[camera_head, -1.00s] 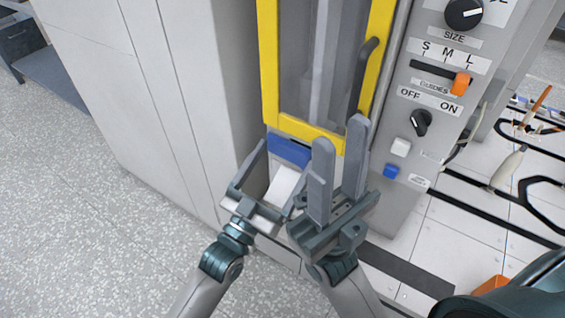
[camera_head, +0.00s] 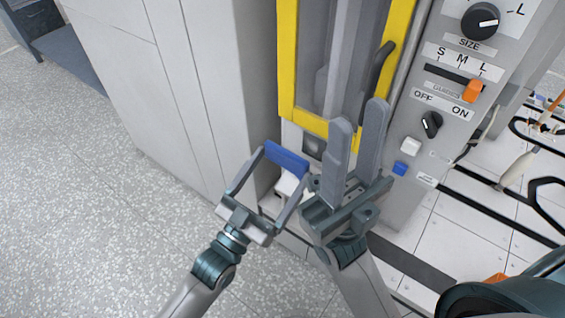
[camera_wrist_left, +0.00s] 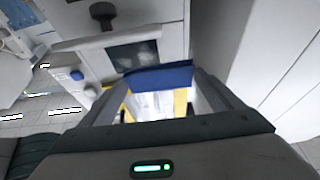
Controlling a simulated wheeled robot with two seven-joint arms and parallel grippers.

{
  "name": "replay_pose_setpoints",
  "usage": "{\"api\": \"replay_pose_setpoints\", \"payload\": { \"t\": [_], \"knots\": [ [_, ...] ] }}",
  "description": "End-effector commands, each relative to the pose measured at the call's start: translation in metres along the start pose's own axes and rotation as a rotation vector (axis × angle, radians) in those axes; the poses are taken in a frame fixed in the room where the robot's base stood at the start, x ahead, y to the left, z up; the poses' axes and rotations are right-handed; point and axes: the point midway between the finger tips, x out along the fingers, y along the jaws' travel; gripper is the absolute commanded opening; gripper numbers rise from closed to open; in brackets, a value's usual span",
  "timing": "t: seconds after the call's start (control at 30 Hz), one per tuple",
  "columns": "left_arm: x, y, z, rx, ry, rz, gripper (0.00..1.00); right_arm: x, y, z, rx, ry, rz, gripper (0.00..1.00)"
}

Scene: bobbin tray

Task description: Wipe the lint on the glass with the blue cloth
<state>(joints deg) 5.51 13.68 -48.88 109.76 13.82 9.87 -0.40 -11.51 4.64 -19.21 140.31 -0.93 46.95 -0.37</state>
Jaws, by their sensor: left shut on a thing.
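The blue cloth (camera_head: 287,159) is a flat folded strip held between the fingertips of my left gripper (camera_head: 286,163). It also shows in the left wrist view (camera_wrist_left: 160,76), spanning the gap between the fingers. The small dark glass (camera_head: 314,147) sits in the machine front just below the yellow frame, partly hidden by a finger of my right gripper. In the left wrist view the glass (camera_wrist_left: 135,56) bears pale smudges of lint, just beyond the cloth. I cannot tell whether the cloth touches it. My right gripper (camera_head: 360,113) is open and empty, in front of the yellow frame.
The yellow-framed door (camera_head: 316,120) with a dark handle (camera_head: 382,68) is above the glass. A control panel with a knob (camera_head: 430,124), an orange slider (camera_head: 472,91) and a blue button (camera_head: 400,168) is at right. A grey cabinet (camera_head: 190,90) stands at left. Open floor lies front left.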

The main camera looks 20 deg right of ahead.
Motion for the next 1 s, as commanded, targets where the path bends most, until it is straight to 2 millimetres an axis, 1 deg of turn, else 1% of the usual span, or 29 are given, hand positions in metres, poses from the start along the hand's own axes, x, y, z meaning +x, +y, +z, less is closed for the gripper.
{"api": "replay_pose_setpoints", "payload": {
  "t": [0.37,0.8,1.0],
  "knots": [
    [-0.002,0.000,-0.001,0.000,-0.001,0.000,0.68,0.001,0.000,0.000,0.000,0.000,0.000,0.31],
    [-0.026,0.000,-0.011,0.000,-0.001,0.000,0.68,0.011,0.000,-0.001,0.000,0.000,0.000,0.31],
    [-0.028,0.000,-0.011,0.000,0.000,0.000,0.68,0.011,0.000,-0.001,0.000,0.000,0.000,0.31]
  ]
}}
